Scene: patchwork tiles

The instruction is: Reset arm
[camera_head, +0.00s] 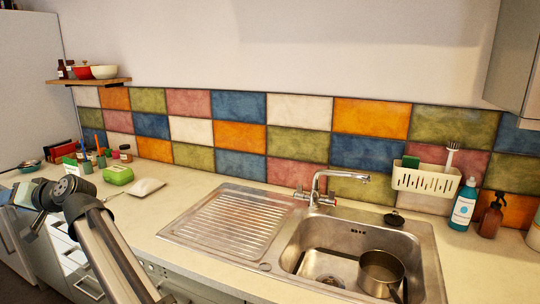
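My arm rises from the bottom left of the head view and bends at a dark joint. My gripper (22,208) is at the far left, close to the picture's edge, in front of the counter and the drawers. It is small and seen from behind, so I cannot tell whether its fingers are open or shut. No object shows clearly in it.
The sink (425,245) holds a metal pot (381,272). A soap bottle (464,205) and brown spray bottle (491,217) stand at right. The drainboard (228,222) is bare.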

